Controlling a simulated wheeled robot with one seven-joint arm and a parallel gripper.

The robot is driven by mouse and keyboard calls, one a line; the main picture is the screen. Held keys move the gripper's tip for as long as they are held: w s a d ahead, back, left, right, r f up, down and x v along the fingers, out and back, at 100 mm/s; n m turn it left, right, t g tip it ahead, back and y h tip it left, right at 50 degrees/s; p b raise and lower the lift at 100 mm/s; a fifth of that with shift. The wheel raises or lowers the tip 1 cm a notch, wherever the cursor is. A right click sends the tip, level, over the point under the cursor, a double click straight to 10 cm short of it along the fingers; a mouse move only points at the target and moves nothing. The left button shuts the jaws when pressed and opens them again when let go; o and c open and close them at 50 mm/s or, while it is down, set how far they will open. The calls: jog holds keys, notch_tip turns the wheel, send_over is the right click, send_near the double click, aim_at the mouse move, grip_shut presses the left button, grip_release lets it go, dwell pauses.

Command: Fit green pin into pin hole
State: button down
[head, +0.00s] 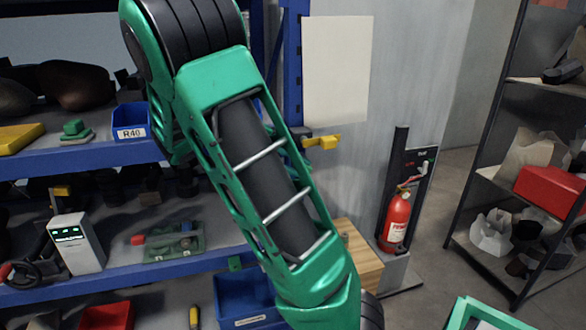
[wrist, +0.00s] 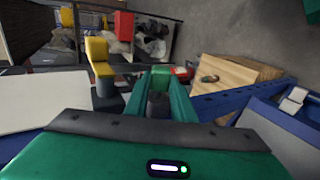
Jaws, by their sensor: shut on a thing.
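My gripper (wrist: 158,97) shows in the wrist view, its two green fingers closed in on a green piece (wrist: 160,76), which I take to be the green pin. A dark grey round part shows between the fingers below it. The pin's far end is hidden. In the head view my green arm reaches down across the middle, and the gripper and pin are out of sight. I cannot make out the pin hole in either view. A yellow fitting (head: 324,142) sticks out beside the blue shelf post; a yellow part (wrist: 100,55) stands left of the fingers in the wrist view.
Blue shelving (head: 110,158) with bins and tools fills the left. A red fire extinguisher (head: 397,220) stands by the wall. A dark rack (head: 500,180) with a red box (head: 550,190) is at right. A wooden crate (wrist: 228,85) lies right of the fingers. Some floor is clear.

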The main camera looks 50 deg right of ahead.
jog(key=shift+w+d, duration=0.4)
jog(key=shift+w, duration=0.2)
jog(key=c, duration=1.4)
grip_release()
jog(key=shift+c, duration=0.2)
jog(key=v, duration=1.1)
jog(key=shift+f, duration=0.2)
